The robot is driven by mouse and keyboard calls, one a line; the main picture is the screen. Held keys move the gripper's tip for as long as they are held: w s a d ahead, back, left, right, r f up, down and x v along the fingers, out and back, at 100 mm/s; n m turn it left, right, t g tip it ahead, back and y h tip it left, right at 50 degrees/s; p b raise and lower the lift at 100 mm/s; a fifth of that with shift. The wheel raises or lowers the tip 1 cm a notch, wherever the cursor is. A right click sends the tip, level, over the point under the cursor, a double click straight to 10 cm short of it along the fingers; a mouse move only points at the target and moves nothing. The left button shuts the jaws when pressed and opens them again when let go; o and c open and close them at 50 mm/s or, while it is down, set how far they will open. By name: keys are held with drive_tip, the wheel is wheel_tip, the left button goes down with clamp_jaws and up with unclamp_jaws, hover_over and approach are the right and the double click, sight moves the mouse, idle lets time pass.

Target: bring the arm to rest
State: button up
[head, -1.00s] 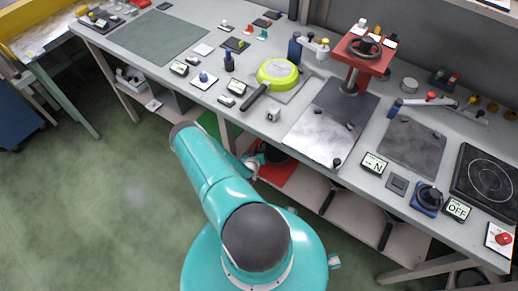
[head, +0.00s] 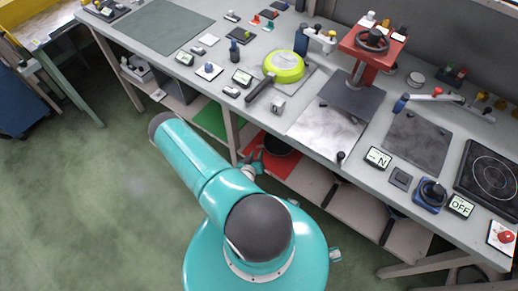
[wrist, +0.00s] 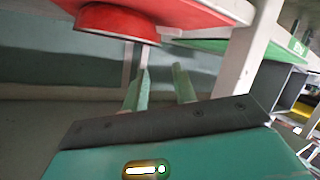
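My arm (head: 190,165) is folded low in front of the workbench, its teal link pointing up and left in the head view. My gripper (head: 254,161) shows small beside the arm, below the bench's front edge and near the red lower shelf area. In the wrist view my gripper (wrist: 162,72) has two greenish fingers standing apart with nothing between them. A red round thing (wrist: 115,22) is above and left of the fingers, apart from them. A lime-green pan (head: 284,66) with a dark handle sits on the bench, far from my gripper.
The workbench (head: 215,100) carries a red press (head: 372,45), a hob (head: 490,170) and small signs. Under it are a dark round pan (head: 279,146) on red and a green panel (head: 211,120). A bench leg (wrist: 243,60) stands right of my fingers. The floor at left is clear.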

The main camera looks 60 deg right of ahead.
drive_tip(key=shift+a+r, duration=0.15)
drive_tip(key=shift+a, duration=0.15)
idle(0.5)
